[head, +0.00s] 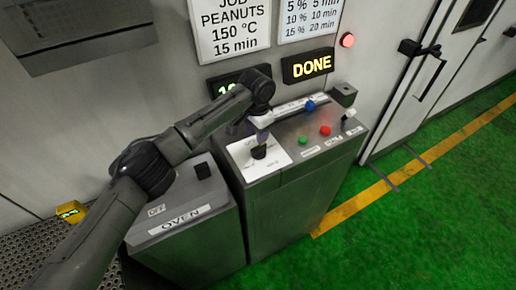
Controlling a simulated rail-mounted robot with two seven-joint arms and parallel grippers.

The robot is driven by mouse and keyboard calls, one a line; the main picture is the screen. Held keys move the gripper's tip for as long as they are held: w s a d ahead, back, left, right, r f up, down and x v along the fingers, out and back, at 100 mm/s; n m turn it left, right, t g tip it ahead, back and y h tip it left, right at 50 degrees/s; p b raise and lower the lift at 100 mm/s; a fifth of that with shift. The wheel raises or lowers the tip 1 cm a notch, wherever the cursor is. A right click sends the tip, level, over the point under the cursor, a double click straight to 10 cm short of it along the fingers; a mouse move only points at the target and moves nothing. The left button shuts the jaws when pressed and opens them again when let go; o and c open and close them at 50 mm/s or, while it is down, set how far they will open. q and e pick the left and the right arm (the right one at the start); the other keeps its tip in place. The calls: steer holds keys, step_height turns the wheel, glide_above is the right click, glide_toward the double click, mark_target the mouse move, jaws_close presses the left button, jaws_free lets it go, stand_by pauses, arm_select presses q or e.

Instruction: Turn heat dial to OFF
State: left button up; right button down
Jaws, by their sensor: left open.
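A black dial (259,152) sits on a white marked plate (277,160) on top of the grey control cabinet. The plate's lettering is too small to read, so I cannot tell which setting the dial points to. My left arm reaches in from the left, and my left gripper (262,136) points down right over the dial. The gripper is open; I cannot tell whether its fingers touch the dial or are around it. The gripper hides part of the dial and plate. My right gripper is not in view.
A lower box labelled OVEN (180,219) with a black switch (203,170) and an OFF label stands at left. Green (303,140), red (325,131) and blue (310,106) controls sit right of the dial. A sign reads DONE (308,66); a red lamp (347,40) glows. Green floor lies right.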

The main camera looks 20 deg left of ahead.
mark_target(257, 148)
arm_select(q)
step_height(257, 148, down, 8)
steer(key=shift+r, duration=0.25)
steer(key=shift+c, duration=0.4)
steer(key=shift+r, duration=0.1)
jaws_close()
